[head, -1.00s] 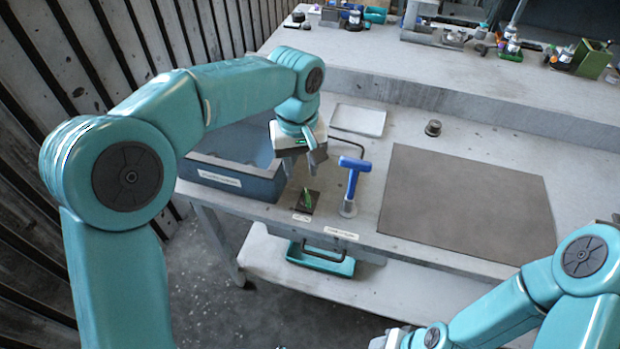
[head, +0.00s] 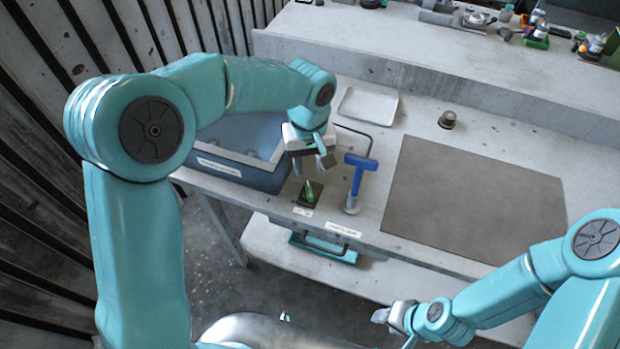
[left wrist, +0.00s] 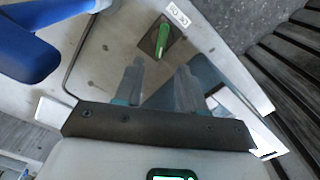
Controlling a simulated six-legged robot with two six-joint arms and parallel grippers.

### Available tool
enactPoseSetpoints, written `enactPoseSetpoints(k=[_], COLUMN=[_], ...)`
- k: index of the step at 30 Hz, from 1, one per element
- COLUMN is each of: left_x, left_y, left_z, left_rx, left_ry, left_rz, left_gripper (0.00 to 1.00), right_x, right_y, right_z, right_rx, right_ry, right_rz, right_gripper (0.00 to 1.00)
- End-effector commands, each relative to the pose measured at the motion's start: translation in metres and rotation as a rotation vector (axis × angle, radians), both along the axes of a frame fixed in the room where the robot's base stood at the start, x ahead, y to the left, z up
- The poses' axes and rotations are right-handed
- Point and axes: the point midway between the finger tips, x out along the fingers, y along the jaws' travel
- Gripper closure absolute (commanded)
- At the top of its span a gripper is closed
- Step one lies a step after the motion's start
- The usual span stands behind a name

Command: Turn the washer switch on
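The washer switch (head: 309,194) is a green lever on a small dark square plate near the front edge of the bench, with a white label in front. It also shows in the left wrist view (left wrist: 161,41), beyond the fingertips. My left gripper (head: 313,165) is above and just behind the switch, apart from it. Its two fingers stand apart with nothing between them, as the left wrist view (left wrist: 158,75) also shows. My right gripper (head: 382,315) is low in front of the bench, small and partly seen; its finger gap is unclear.
A blue T-shaped handle (head: 357,177) stands just right of the switch. A blue-grey basin (head: 236,178) lies to the left. A brown mat (head: 475,199), a white tray (head: 368,105) and a small dark knob (head: 447,119) are on the bench. A teal drawer (head: 323,251) is below.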

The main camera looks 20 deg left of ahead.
Motion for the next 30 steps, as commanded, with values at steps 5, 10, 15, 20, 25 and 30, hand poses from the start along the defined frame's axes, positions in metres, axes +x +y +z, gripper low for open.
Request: enactPoseSetpoints(k=[5, 10, 15, 20, 25, 30], left_x=[0.0, 0.002, 0.003, 0.004, 0.004, 0.004], left_y=[0.001, 0.0, 0.0, 0.0, 0.0, 0.0], left_z=[-0.04, -0.066, -0.077, -0.078, -0.078, -0.078], left_rx=[0.002, 0.001, 0.0, 0.0, 0.0, 0.0], left_ry=[0.005, 0.003, 0.0, -0.001, -0.001, -0.001], left_rz=[0.0, 0.0, 0.0, 0.001, 0.0, 0.0], left_gripper=[0.61, 0.61, 0.61, 0.61, 0.83, 1.0], right_x=[0.0, 0.0, 0.0, 0.0, 0.0, 0.0], right_y=[0.0, 0.0, 0.0, 0.0, 0.0, 0.0], right_z=[0.007, 0.01, 0.011, 0.011, 0.011, 0.011], right_rx=[0.0, 0.0, 0.0, 0.0, 0.0, 0.0], right_ry=[0.0, 0.0, 0.0, 0.0, 0.0, 0.0], right_rz=[0.0, 0.0, 0.0, 0.0, 0.0, 0.0], right_gripper=[0.54, 0.54, 0.54, 0.54, 0.54, 0.54])
